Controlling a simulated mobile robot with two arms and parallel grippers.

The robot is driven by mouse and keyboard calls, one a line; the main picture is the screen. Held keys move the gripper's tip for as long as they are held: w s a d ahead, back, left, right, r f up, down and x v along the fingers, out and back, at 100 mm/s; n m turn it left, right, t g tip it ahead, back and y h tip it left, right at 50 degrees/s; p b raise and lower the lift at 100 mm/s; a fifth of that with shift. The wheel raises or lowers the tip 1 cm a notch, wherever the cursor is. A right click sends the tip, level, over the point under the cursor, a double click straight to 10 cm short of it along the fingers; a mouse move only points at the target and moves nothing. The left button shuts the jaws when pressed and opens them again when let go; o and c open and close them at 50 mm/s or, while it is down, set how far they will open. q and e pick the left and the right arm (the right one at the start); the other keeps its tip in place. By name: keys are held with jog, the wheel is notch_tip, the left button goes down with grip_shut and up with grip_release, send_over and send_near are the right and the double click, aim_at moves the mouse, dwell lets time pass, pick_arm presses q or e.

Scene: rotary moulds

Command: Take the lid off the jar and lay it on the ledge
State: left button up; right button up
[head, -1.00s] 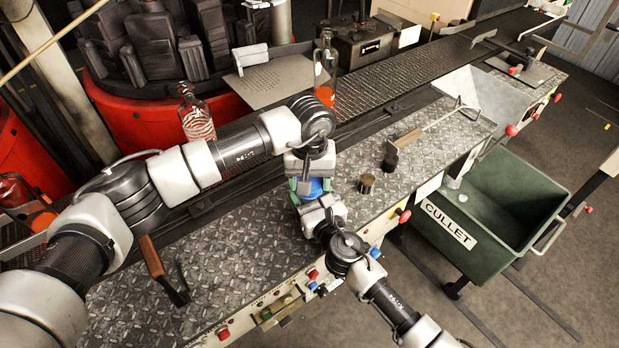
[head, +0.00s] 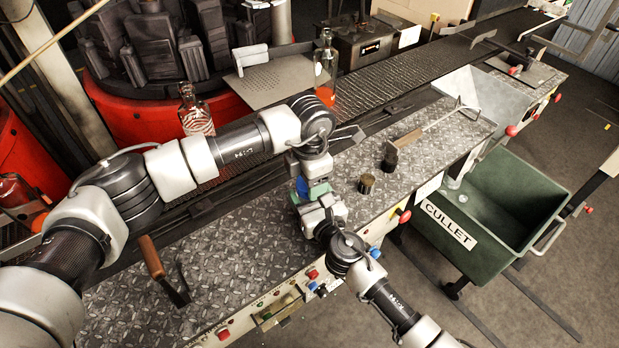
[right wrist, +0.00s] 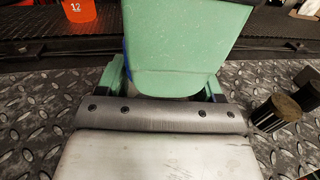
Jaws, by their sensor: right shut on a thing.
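A small blue thing (head: 302,188), probably the jar or its lid, shows between my two grippers above the diamond-plate ledge (head: 230,235). Most of it is hidden by green fingers. My right gripper (head: 311,201) reaches it from the front and is shut on it. In the right wrist view its two green fingers (right wrist: 163,82) stand either side of it. My left gripper (head: 313,180) is above, pointing down. A broad green finger of it covers most of the blue thing in the right wrist view. Whether it grips the lid is hidden, and I cannot separate lid from jar.
Two dark cylinders (head: 366,183) (head: 389,158) stand just right of the grippers. A wooden-handled tool (head: 152,258) lies left on the plate. A long-handled tool (head: 408,138) lies further right. Bottles (head: 325,68) (head: 195,112) stand behind. A green cullet bin (head: 510,195) is at right.

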pick_arm(q)
jog(key=n, duration=2.2)
jog(key=shift+r, duration=0.1)
jog(key=shift+r, duration=0.1)
jog(key=shift+r, duration=1)
